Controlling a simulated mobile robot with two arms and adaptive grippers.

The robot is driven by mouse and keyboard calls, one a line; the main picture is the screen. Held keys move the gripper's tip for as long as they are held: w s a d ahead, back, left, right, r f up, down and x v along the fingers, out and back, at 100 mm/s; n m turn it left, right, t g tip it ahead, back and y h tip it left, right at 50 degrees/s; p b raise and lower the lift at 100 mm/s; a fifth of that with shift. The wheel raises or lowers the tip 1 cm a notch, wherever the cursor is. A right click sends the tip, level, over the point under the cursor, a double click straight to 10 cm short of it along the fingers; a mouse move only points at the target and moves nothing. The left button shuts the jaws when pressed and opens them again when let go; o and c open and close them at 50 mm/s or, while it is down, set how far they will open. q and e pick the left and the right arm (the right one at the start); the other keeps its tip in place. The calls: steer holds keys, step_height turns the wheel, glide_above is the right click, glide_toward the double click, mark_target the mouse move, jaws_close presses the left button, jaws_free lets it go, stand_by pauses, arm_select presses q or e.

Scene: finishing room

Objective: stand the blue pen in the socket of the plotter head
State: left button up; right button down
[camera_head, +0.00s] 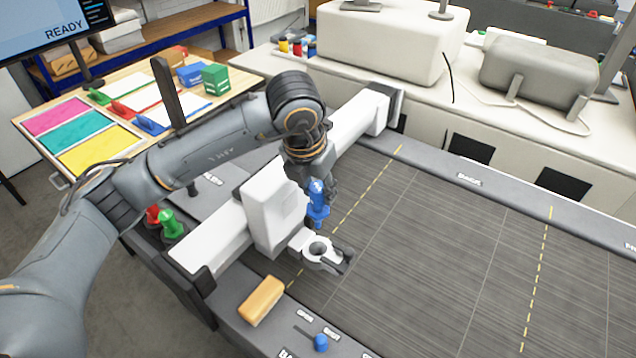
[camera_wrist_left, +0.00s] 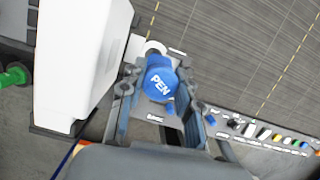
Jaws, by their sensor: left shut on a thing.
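The blue pen (camera_head: 318,205) is upright in my left gripper (camera_head: 318,190), which is shut on its upper part. In the left wrist view the pen's round cap (camera_wrist_left: 160,84), marked PEN, sits between the fingers of my left gripper (camera_wrist_left: 158,88). The plotter head (camera_head: 275,210) is a white block on a white beam. Its ring-shaped socket (camera_head: 318,249) sticks out low at the front and looks empty in the head view. The pen's tip is above the socket, apart from it. The socket's rim shows partly behind the pen in the left wrist view (camera_wrist_left: 154,47). My right gripper is not in view.
Green (camera_head: 171,224) and red (camera_head: 153,213) pens stand left of the beam. A tan block (camera_head: 261,300) and a blue knob (camera_head: 320,342) are on the front edge. The dark plotter bed (camera_head: 450,260) to the right is clear.

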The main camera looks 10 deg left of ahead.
mark_target(318, 214)
arm_select(q)
step_height(318, 214, down, 2)
steer(key=shift+f, duration=0.1)
steer(key=shift+f+b, duration=0.7)
steer(key=shift+f, duration=0.65)
steer(key=shift+r, duration=0.1)
steer(key=shift+b, duration=0.4)
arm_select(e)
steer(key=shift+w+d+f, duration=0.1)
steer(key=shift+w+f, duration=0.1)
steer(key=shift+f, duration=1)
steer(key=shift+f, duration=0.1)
